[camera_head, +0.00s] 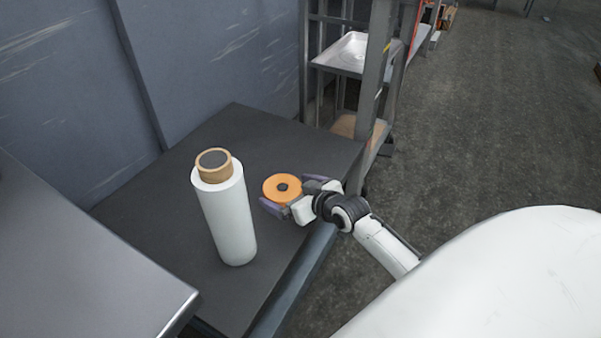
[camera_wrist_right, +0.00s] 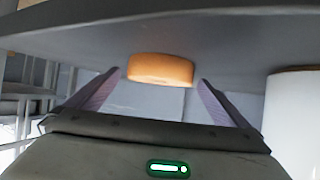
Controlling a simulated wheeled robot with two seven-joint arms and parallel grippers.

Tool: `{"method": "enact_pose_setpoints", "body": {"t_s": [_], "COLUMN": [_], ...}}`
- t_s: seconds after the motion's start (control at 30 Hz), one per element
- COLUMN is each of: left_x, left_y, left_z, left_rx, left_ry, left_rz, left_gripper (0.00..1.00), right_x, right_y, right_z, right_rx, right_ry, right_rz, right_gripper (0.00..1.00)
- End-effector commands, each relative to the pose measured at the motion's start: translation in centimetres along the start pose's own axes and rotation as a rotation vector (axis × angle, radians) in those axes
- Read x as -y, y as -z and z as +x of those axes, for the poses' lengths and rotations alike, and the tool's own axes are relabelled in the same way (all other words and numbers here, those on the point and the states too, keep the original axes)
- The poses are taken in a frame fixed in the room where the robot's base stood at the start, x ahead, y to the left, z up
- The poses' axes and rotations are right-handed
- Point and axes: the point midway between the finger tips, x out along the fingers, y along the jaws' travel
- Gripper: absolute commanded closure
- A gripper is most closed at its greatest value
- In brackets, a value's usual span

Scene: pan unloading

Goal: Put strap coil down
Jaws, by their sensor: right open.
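In the right wrist view, which looks upside down, the coil (camera_wrist_right: 160,68) shows between the two spread fingers (camera_wrist_right: 159,78), with gaps on both sides, against the table's surface (camera_wrist_right: 225,40). My left gripper is not in view.
A tall white roll (camera_head: 228,218) with a brown core stands upright left of the coil. A grey surface (camera_head: 75,265) lies at the lower left. A metal rack (camera_head: 375,75) with a tray (camera_head: 345,55) stands beyond the table. The table behind the coil is clear.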

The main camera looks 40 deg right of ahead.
Motion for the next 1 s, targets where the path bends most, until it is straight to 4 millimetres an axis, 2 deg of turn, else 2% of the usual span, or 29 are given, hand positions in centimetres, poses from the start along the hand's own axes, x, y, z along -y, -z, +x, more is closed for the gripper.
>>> {"method": "enact_pose_setpoints", "body": {"t_s": [0.2, 0.4, 0.57, 0.63, 0.67, 0.77, 0.9, 1.0], "left_x": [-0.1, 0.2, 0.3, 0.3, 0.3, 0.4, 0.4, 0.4], "left_y": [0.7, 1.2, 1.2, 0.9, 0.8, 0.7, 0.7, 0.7], "left_z": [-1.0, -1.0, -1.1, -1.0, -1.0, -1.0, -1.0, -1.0], "left_rx": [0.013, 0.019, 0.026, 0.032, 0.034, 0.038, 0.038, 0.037], "left_ry": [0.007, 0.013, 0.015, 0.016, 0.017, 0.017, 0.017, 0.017], "left_rz": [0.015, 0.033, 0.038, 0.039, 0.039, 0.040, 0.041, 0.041], "left_gripper": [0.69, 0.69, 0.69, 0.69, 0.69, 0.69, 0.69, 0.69], "right_x": [0.0, 0.0, 0.0, 0.7, 1.4, 5.5, 13.2, 17.4], "right_y": [0.3, 0.2, 0.1, -0.5, -1.2, -4.8, -10.0, -12.3], "right_z": [-4.9, -8.7, -10.4, -10.9, -11.2, -12.7, -16.6, -19.3], "right_rx": [0.002, 0.002, 0.002, 0.011, 0.022, 0.080, 0.172, 0.216], "right_ry": [0.000, 0.000, 0.001, 0.010, 0.018, 0.070, 0.164, 0.217], "right_rz": [-0.002, -0.002, -0.001, -0.003, -0.005, -0.018, -0.031, -0.032], "right_gripper": [0.00, 0.00, 0.00, 0.00, 0.00, 0.00, 0.00, 0.00]}}
